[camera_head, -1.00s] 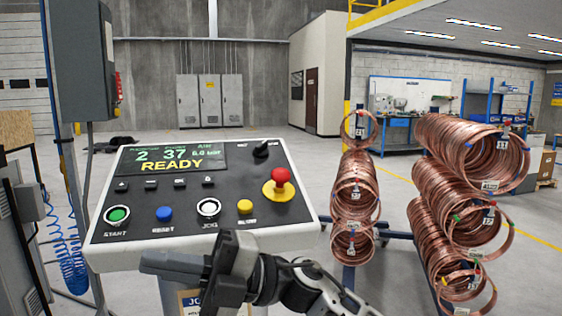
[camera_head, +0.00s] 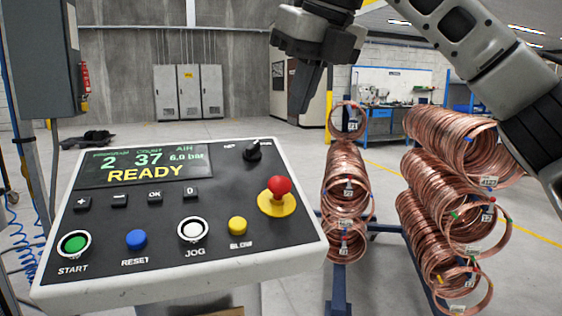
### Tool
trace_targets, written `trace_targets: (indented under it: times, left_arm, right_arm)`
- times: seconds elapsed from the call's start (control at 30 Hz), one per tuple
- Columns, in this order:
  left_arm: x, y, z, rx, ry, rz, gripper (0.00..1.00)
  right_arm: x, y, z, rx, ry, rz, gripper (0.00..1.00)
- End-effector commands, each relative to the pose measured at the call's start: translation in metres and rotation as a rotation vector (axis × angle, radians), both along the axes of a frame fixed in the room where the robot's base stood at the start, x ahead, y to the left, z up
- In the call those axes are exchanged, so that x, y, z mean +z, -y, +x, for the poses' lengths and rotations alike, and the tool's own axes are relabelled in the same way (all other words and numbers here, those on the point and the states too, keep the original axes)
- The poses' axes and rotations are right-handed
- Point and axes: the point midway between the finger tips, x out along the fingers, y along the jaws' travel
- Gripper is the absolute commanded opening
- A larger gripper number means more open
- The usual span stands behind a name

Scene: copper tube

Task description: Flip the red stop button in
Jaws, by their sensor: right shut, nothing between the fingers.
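The red stop button (camera_head: 279,187) is a mushroom knob on a yellow round base, at the right side of the tilted control panel (camera_head: 100,215). Its red cap stands up above the yellow base. My right gripper (camera_head: 305,100) is in the air above and behind the panel's upper right edge, fingers pointing down. It is shut and empty, and clear of the button. My left gripper is not in view.
The panel also carries a green start button (camera_head: 74,243), a blue reset button (camera_head: 136,239), a white jog button (camera_head: 193,231), a yellow blow button (camera_head: 237,226) and a black selector switch (camera_head: 254,151). Its display reads READY. Copper coils (camera_head: 455,190) hang on racks to the right.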

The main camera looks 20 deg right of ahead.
Motion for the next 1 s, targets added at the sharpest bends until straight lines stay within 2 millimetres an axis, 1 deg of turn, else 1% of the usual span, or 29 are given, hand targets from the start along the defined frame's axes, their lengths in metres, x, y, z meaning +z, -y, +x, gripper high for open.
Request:
trace_targets:
  times: [0.03,0.17,0.43,0.57,0.67,1.0]
  left_arm:
    - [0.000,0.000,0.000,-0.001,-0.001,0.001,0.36]
    - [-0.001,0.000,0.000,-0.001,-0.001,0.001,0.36]
    - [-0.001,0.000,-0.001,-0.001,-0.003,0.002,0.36]
    - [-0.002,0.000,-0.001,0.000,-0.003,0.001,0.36]
    - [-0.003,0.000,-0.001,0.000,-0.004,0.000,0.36]
    - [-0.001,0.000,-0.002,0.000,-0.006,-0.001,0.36]
  right_arm:
    - [0.006,0.006,-0.002,-0.021,0.009,-0.013,0.00]
    - [0.011,0.012,-0.004,-0.043,0.014,-0.027,0.00]
    - [0.010,0.011,-0.004,-0.041,0.014,-0.026,0.00]
    - [0.004,0.010,-0.001,-0.039,0.013,-0.026,0.00]
    - [-0.010,0.009,0.005,-0.040,0.010,-0.026,0.00]
    - [-0.074,0.000,0.033,-0.038,0.009,-0.027,0.00]
